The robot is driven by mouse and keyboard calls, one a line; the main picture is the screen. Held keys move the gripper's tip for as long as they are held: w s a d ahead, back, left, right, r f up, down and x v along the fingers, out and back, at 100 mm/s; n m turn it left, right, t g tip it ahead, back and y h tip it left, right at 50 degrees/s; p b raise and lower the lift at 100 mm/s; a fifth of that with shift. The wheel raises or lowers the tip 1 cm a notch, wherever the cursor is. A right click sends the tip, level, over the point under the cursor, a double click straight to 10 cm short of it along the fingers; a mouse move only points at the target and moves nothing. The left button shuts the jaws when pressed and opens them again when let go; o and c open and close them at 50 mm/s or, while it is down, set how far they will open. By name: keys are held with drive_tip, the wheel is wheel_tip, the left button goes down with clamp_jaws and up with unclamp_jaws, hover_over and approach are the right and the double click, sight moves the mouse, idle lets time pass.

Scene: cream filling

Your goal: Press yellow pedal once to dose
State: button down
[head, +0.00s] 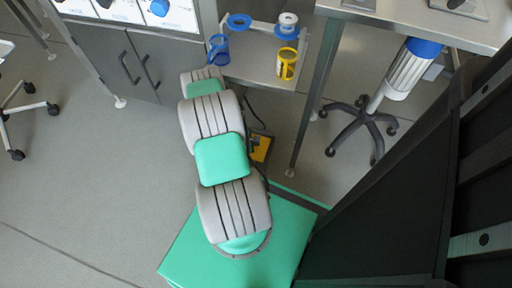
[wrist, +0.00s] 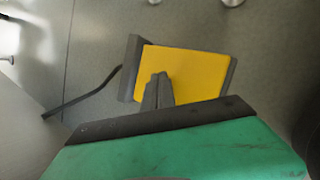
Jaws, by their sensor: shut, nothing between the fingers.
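The yellow pedal (wrist: 185,72) lies on the grey floor in the wrist view, with a dark frame around it and a black cable leading off to the left. In the head view the yellow pedal (head: 261,148) is partly hidden behind my arm. My gripper (wrist: 158,80) is shut and empty. Its fingertips overlap the lower left part of the yellow plate in the wrist view. I cannot tell whether they touch it. In the head view my gripper is hidden by my arm.
A metal shelf (head: 262,72) with a blue cup (head: 218,50) and a yellow cup (head: 287,63) stands behind the pedal. A table leg (head: 306,115) rises to the right of it. A wheeled stool base (head: 362,117) is farther right. Open floor (head: 90,190) lies to the left.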

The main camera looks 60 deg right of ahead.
drive_tip(key=shift+s+a+f+b, duration=0.1)
drive_tip(key=shift+a+f+b, duration=0.15)
drive_tip(key=shift+f+b, duration=0.35)
drive_tip(key=shift+a+f+b, duration=0.25)
drive_tip(key=shift+f+b, duration=0.2)
drive_tip(key=shift+f, duration=0.25)
idle(0.9)
drive_tip(key=shift+r, duration=0.1)
drive_tip(key=shift+d+r+p, duration=0.3)
drive_tip(key=shift+r+p, duration=0.25)
drive_tip(key=shift+r, duration=0.35)
drive_tip(key=shift+d+r+p, duration=0.25)
drive_tip(key=shift+r+p, duration=0.3)
drive_tip(key=shift+r, duration=0.35)
drive_tip(key=shift+d+r+p, duration=0.2)
drive_tip(key=shift+r+p, duration=0.35)
drive_tip(key=shift+r, duration=0.3)
drive_tip(key=shift+d+r+p, duration=0.2)
drive_tip(key=shift+r+p, duration=0.3)
drive_tip(key=shift+r, duration=0.35)
drive_tip(key=shift+d+r+p, duration=0.2)
drive_tip(key=shift+r+p, duration=0.35)
drive_tip(key=shift+r, duration=0.3)
drive_tip(key=shift+f, duration=0.1)
drive_tip(key=shift+w, duration=0.2)
